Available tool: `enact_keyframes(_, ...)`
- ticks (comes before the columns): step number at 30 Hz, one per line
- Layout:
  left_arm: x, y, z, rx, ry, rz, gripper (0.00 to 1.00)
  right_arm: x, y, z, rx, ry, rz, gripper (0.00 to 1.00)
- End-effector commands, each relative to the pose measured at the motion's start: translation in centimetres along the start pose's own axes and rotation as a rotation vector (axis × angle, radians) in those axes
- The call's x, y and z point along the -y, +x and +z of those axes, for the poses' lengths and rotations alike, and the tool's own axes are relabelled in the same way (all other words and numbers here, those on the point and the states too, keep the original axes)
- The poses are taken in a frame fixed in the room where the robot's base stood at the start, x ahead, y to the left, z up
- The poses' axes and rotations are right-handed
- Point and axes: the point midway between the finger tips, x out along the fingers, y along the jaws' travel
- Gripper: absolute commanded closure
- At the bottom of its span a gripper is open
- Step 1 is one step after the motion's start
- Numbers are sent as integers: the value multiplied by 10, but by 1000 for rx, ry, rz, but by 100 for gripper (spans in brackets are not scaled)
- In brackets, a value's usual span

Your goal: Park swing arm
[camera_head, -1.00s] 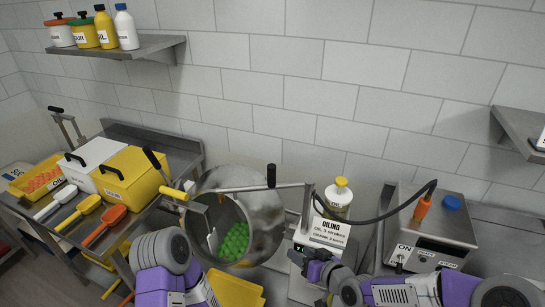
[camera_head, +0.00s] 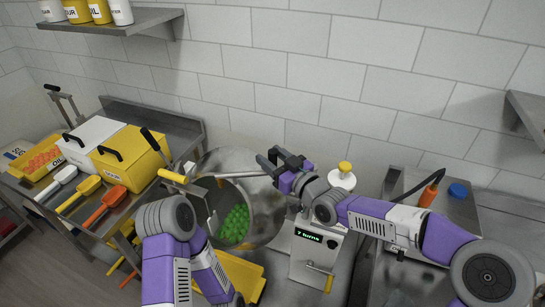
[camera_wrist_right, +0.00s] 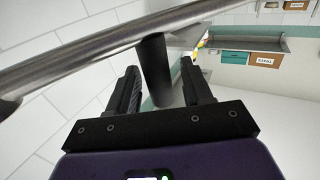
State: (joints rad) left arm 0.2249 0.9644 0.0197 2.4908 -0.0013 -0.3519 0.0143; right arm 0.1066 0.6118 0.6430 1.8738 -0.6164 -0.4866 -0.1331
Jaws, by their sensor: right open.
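The swing arm (camera_head: 238,175) is a metal bar that crosses in front of the steel drum's mouth, with a yellow piece (camera_head: 173,176) at its left end. My right gripper (camera_head: 273,158) is at the bar's right part, above and right of the drum. In the right wrist view the bar (camera_wrist_right: 75,62) runs across the top, and its black upright handle (camera_wrist_right: 156,70) stands between the two spread fingers (camera_wrist_right: 160,82). The fingers look open around the handle, with gaps at the sides. In the head view the gripper hides the handle.
The steel drum (camera_head: 268,212) holds green gummies (camera_head: 236,222). A control box (camera_head: 318,250) with a lit display and yellow-handled crank stands right of it. Yellow and white bins (camera_head: 130,158) stand left.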

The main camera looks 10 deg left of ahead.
Motion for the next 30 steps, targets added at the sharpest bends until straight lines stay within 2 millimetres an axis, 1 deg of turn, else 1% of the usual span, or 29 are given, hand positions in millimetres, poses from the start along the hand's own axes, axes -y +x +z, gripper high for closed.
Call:
enact_keyframes(7,0,0,0,0,0,0,51,0,1,0,1,1,1,50)
enact_keyframes(15,0,0,0,0,0,0,51,0,1,0,1,1,1,92)
enact_keyframes(17,0,0,0,0,0,0,51,0,1,0,1,1,1,100)
enact_keyframes(25,0,1,0,0,0,0,51,0,1,0,0,1,3,100)
enact_keyframes(30,3,8,0,0,0,0,51,-1,4,1,-1,-1,25,100)
